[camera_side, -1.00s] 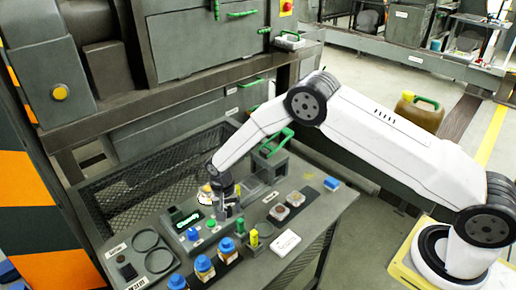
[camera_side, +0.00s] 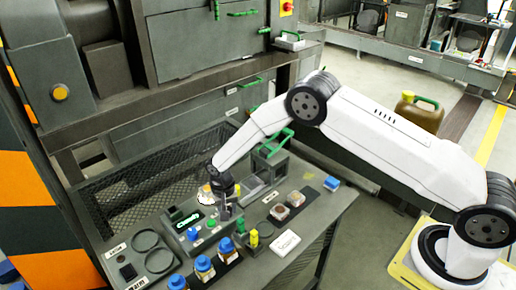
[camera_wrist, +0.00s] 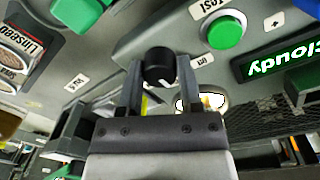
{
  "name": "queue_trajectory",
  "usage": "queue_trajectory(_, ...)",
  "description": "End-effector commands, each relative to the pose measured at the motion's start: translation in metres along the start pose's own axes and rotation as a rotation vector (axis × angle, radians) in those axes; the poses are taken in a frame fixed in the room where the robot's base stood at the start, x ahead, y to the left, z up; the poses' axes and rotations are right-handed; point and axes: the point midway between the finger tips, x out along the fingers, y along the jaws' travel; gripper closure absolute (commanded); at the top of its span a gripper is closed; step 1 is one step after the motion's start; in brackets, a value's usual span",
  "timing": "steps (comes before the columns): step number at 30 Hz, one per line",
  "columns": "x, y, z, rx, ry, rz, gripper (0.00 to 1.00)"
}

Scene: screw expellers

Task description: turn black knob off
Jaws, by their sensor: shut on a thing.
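The black knob (camera_wrist: 158,64) sits between the two fingers of my gripper (camera_wrist: 160,80) in the wrist view. My gripper is shut on it, one finger on each side. A white pointer mark shows on the knob's lower right rim. A small label (camera_wrist: 203,60) that seems to read "on" lies just right of it on the grey panel. In the side view my gripper (camera_side: 227,207) points down at the panel, and the knob is hidden or too small to make out there.
A green button (camera_wrist: 226,32) with a "Test" label and a lit display (camera_wrist: 284,60) reading "Cloudy" lie close to the right. Blue-capped jars (camera_side: 204,267) stand at the panel's front. The oil can (camera_side: 418,112) is on the floor behind the arm.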

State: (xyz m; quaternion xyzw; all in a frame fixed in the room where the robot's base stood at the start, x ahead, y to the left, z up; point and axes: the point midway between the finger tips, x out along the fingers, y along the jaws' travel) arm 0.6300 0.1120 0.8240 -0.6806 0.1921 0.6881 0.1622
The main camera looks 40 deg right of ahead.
Motion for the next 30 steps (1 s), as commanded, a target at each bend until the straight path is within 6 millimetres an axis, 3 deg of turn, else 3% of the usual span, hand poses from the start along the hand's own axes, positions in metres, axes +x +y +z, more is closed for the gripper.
queue_trajectory(30, 0.0001, 0.0026, 0.001, -0.838, 0.033, 0.002, 1.0)
